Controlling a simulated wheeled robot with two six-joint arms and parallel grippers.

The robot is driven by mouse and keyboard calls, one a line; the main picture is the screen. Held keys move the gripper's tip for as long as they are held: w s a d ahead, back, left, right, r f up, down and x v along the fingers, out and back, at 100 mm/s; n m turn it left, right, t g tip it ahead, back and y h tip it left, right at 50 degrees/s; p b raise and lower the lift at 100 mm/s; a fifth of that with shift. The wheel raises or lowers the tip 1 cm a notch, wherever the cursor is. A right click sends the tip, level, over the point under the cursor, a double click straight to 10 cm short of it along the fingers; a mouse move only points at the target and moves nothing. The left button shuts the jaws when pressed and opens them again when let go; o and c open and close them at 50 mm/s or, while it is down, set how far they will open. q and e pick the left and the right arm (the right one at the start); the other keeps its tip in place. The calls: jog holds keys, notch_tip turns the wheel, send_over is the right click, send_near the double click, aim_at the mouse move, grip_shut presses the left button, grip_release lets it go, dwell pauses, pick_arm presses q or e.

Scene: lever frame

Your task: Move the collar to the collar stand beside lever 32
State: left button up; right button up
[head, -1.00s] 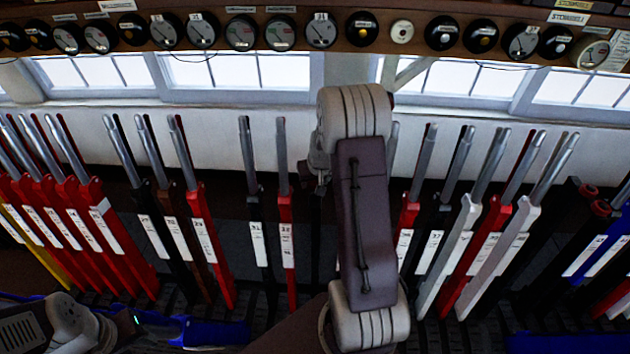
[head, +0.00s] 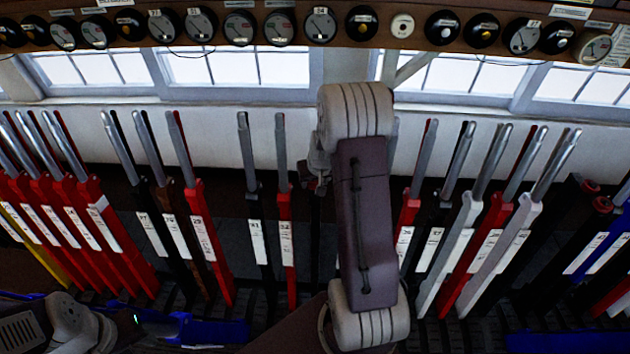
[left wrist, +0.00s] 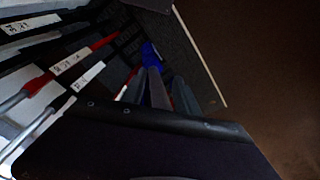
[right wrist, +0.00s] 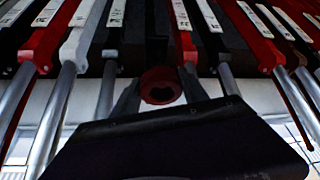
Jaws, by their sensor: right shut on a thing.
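A red collar (right wrist: 160,86), a ring with a dark hole, sits between the two fingers of my right gripper (right wrist: 160,92) in the right wrist view. The gripper is shut on it, in front of the levers. In the head view my right arm covers the middle of the frame and hides the collar. A red lever (head: 286,235), whose small label seems to read 32, stands just left of that arm. The collar stand cannot be made out. My left gripper (left wrist: 158,90) shows finger-like grey bars in the left wrist view; its opening is unclear.
Rows of red, black, white and blue levers with steel handles stand left and right. Red rings (head: 601,204) show on dark posts at the far right. A shelf of round dials (head: 320,25) runs above the windows. A gap lies left of the black lever (head: 256,220).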

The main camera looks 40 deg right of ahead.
aim_at(315, 198)
jog(key=shift+f+b, duration=2.7)
jog(key=shift+f, duration=0.25)
jog(key=o, duration=1.5)
jog(key=p+v, duration=0.5)
jog(key=v, duration=0.4)
jog(key=shift+s, duration=0.1)
